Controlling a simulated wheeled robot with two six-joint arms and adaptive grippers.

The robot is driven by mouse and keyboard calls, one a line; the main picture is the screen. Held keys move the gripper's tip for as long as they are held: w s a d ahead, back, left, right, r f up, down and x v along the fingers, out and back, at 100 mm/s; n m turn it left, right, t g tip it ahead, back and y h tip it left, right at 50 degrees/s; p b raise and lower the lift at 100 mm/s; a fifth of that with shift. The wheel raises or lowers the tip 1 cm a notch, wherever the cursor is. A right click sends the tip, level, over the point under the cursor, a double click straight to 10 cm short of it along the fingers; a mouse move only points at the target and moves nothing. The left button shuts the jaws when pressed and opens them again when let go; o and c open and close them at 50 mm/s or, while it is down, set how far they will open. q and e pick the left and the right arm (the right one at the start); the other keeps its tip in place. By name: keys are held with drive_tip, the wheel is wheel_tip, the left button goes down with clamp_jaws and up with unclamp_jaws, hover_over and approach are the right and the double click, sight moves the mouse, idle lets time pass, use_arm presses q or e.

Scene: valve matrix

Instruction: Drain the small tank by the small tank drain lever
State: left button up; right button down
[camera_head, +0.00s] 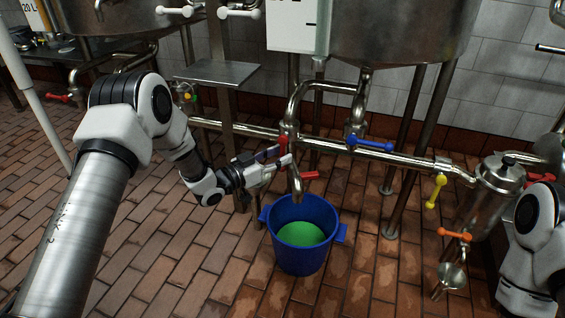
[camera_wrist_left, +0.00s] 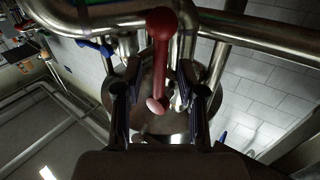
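A red lever (camera_head: 310,175) sits at the steel spout (camera_head: 295,184), above a blue bucket (camera_head: 302,258) holding green liquid (camera_head: 298,233). My left gripper (camera_head: 283,163) is beside the spout in the head view and partly covers the pipework there. In the left wrist view my left gripper (camera_wrist_left: 158,108) is open. A red lever with a rounded end (camera_wrist_left: 159,62) lies between its fingers, with gaps on both sides. No readable label shows which lever is the small tank drain lever. My right gripper is not in view.
A blue lever (camera_head: 372,144) and a yellow lever (camera_head: 435,191) sit on the horizontal pipe to the right. An orange lever (camera_head: 454,235) is at a small steel vessel (camera_head: 497,184). A steel tank (camera_head: 395,30) hangs above. The brick floor left of the bucket is clear.

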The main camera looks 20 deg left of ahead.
use_arm(q)
drive_tip(key=shift+w+d+f, duration=0.15)
drive_tip(key=shift+w+d, duration=0.2)
drive_tip(key=shift+w, duration=0.05)
drive_tip(key=shift+w+d+r, duration=0.1)
drive_tip(key=shift+w+r, duration=0.05)
drive_tip(key=shift+r, duration=0.05)
clamp_jaws()
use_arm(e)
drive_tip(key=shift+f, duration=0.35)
